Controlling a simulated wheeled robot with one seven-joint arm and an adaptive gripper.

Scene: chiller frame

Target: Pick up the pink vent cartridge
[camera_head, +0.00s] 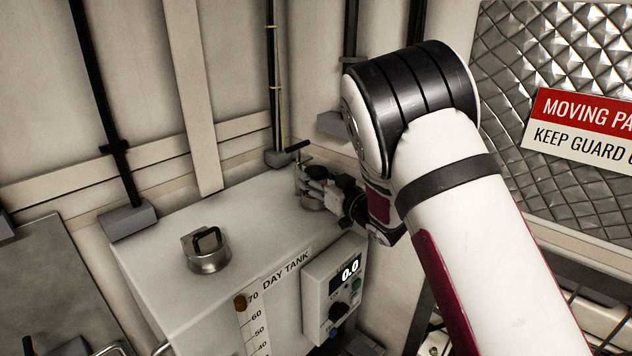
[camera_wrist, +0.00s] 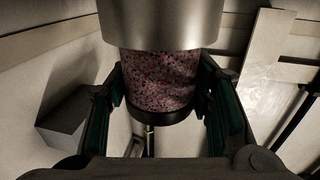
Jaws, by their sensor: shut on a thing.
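The pink vent cartridge (camera_wrist: 158,80) is speckled pink with a dark band at its lower end in the wrist view. Its upper part runs into a silver metal cylinder (camera_wrist: 160,22); I cannot tell whether the two are still seated together. My gripper (camera_wrist: 160,92) has green-padded fingers on both sides of the pink body and is shut on it. In the head view my gripper (camera_head: 325,187) is at the far right corner of the tank top, by a round metal fitting (camera_head: 312,204). There the fingers and arm hide the cartridge.
The white day tank (camera_head: 165,215) has a second metal vent fitting with a black handle (camera_head: 208,252) on its top. A control box (camera_head: 333,285) reading 0.0 is on its front. Walls and black pipes (camera_head: 270,75) stand close behind. A warning sign (camera_head: 580,125) hangs at right.

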